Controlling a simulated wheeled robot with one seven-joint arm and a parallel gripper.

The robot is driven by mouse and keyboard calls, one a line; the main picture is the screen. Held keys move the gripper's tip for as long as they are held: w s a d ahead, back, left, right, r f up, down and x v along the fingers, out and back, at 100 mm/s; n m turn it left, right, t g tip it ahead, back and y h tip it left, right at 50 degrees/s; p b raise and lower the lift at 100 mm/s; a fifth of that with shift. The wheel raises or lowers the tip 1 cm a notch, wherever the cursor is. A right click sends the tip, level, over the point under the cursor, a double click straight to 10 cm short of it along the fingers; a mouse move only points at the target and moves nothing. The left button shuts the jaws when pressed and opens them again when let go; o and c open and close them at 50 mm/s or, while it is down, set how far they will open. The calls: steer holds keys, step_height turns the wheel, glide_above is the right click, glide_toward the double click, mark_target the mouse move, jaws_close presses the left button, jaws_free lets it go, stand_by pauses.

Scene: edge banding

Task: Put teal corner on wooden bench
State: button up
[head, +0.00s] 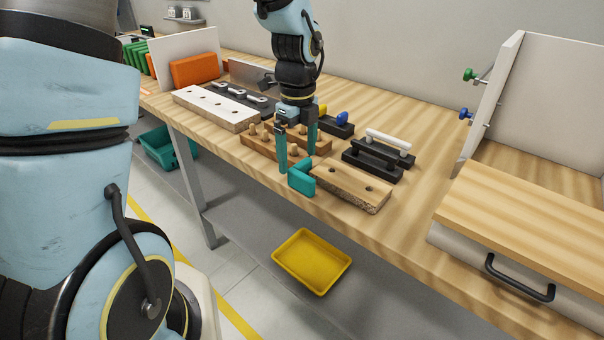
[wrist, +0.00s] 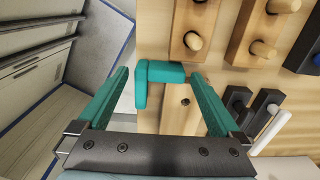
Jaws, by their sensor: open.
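The teal corner (head: 301,180) is an L-shaped piece at the front edge of the wooden bench (head: 410,215). It sits at the left end of a drilled wooden board (head: 350,186); whether it touches the board I cannot tell. My gripper (head: 297,161) is open, with teal fingers pointing down just over the corner. In the wrist view, the corner (wrist: 146,78) lies between the two spread fingers of my gripper (wrist: 160,72), with a gap on the right side.
A peg block (head: 262,140) stands behind the corner, and black blocks with a white bar (head: 378,150) stand to the right. A white drilled board (head: 215,107) and an orange block (head: 195,70) are farther left. A yellow tray (head: 312,262) is below the bench. Bare bench lies right of the board.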

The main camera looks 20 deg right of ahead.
mark_target(298, 162)
steer(key=shift+f, duration=1.6)
steer(key=c, duration=1.2)
